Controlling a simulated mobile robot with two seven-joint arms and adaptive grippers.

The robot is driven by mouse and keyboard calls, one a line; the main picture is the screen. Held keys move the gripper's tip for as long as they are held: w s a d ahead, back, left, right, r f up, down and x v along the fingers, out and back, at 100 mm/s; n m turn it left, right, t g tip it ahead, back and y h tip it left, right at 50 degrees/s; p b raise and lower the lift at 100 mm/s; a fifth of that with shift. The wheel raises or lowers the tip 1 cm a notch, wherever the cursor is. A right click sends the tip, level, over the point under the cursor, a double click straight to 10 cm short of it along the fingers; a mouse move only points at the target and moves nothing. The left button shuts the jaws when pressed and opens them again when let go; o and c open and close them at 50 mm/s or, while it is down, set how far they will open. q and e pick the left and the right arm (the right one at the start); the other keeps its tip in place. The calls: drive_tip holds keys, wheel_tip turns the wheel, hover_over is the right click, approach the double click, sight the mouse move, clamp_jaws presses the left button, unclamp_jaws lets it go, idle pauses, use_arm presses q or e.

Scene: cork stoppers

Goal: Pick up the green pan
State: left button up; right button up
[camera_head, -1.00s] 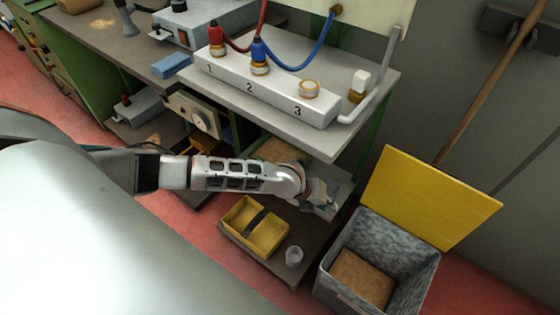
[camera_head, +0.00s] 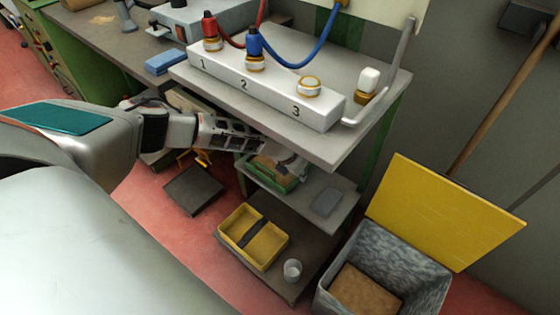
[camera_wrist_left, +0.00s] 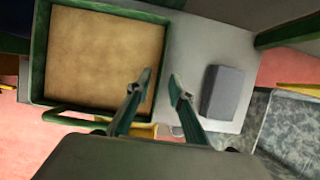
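The green pan (camera_wrist_left: 104,56) has a green rim and a tan inside. In the left wrist view it fills the upper left, with a green handle (camera_wrist_left: 68,118) at its near side. In the head view the pan (camera_head: 268,176) is on the small middle shelf, partly covered by my left arm. My left gripper (camera_wrist_left: 160,78) is open and empty. Its left finger overlaps the pan's right rim in the wrist view and its right finger is over the grey shelf. I cannot tell its height above the rim. My right gripper is not in view.
A grey block (camera_wrist_left: 222,92) lies on the shelf right of the pan. Below are a yellow two-part tray (camera_head: 262,245) and a small clear cup (camera_head: 292,270). A grey bin (camera_head: 400,290) with a yellow lid stands at right.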

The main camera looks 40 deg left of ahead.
use_arm(q)
drive_tip(key=x, duration=0.3)
drive_tip(key=shift+s+f+b, duration=0.1)
drive_tip(key=shift+s+b, duration=0.2)
drive_tip(key=shift+w, duration=0.25)
clamp_jaws()
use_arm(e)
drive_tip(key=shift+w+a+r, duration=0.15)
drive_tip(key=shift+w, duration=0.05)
use_arm(q)
drive_tip(key=shift+r, duration=0.25)
